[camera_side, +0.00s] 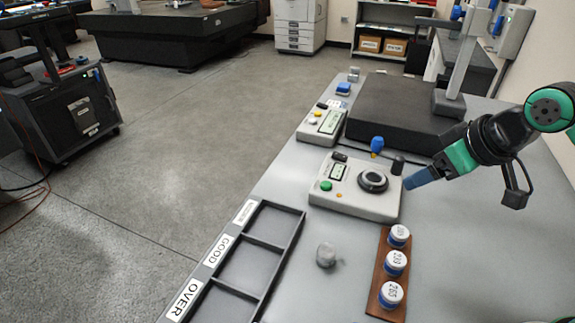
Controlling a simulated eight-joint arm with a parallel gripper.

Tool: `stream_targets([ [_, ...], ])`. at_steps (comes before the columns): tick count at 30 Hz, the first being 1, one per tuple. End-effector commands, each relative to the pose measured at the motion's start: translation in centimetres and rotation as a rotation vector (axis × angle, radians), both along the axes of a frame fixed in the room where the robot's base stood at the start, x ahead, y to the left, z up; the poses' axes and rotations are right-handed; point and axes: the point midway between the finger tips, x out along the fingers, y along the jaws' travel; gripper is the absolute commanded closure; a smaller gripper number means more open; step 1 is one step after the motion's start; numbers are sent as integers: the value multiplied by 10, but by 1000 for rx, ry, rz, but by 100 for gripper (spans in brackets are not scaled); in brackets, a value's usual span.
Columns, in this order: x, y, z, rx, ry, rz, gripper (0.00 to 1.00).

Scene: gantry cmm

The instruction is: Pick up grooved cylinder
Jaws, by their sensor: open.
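A small grey rounded piece (326,255) lies on the grey table between the sorting tray and the wooden block. It is the likely grooved cylinder, but it is too small and blurred to make out grooves. My gripper (411,182) comes in from the right, its blue end beside the right edge of the cream gauge box (355,205). It is above and to the right of the grey piece, well apart from it. It is open, with nothing visible in it.
A black tray (302,228) with labelled compartments, one marked GOOD and one OVER, lies along the left edge. A wooden block (377,270) carries several blue-and-white numbered pieces. A second gauge box (320,125) and a dark slab (395,95) stand behind.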

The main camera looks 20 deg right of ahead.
Motion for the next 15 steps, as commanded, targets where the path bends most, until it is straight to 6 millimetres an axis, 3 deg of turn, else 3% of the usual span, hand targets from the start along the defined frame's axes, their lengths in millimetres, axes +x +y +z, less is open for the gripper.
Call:
stream_targets([
  [5,17,39,-8,-179,138,440,24],
  [15,26,122,-58,-454,353,1388,24],
])
